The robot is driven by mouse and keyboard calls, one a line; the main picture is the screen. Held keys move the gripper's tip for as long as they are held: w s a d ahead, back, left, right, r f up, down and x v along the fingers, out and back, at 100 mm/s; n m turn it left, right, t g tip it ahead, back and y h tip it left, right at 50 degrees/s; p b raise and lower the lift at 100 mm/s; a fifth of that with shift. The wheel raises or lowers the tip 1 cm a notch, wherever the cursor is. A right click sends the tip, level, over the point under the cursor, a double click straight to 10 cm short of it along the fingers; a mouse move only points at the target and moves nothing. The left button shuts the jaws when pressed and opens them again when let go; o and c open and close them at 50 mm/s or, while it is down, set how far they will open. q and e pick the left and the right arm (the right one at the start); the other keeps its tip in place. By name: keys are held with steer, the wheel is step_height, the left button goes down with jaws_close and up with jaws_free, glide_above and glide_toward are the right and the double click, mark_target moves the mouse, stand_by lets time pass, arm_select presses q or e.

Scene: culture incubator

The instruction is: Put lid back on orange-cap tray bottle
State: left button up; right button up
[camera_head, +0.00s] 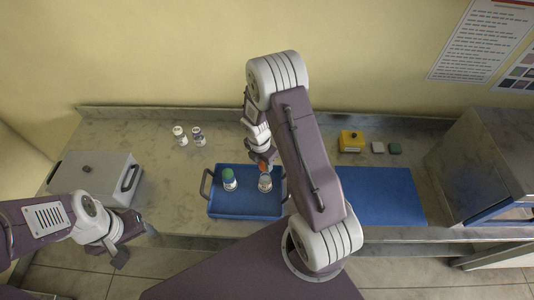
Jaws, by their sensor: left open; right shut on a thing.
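A blue tray (246,208) with dark handles stands on the bench near its front edge. In it are a bottle with a green cap (229,174) and, to its right, a clear bottle (265,184). My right gripper (263,164) is shut on a small orange lid (263,167) at the top of the clear bottle. Whether the lid touches the bottle's rim cannot be told. My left gripper (136,243) is open and empty at the front edge of the bench, far left of the tray.
Two small bottles (181,136) stand behind the tray. A grey box (98,180) with handles is at the left. A blue mat (380,200), a yellow block (351,140) and two small pads (378,148) lie to the right. A grey cabinet (490,150) stands at the far right.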

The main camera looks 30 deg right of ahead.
steer(key=shift+s+d+f+b, duration=0.15)
steer(key=shift+b, duration=0.15)
steer(key=shift+f, duration=0.2)
steer(key=b, duration=0.5)
glide_above(265, 176)
steer(key=f, duration=0.4)
steer(key=shift+s+a+f, duration=0.1)
steer(key=shift+a+f, duration=0.05)
steer(key=shift+a, duration=0.05)
steer(key=shift+d+f+b, duration=0.1)
steer(key=shift+f+b, duration=0.35)
steer(key=shift+f, duration=0.3)
steer(key=shift+r+p, duration=0.1)
steer(key=shift+p, duration=0.4)
steer(key=shift+f, duration=0.2)
steer(key=shift+p, duration=0.3)
stand_by(0.3)
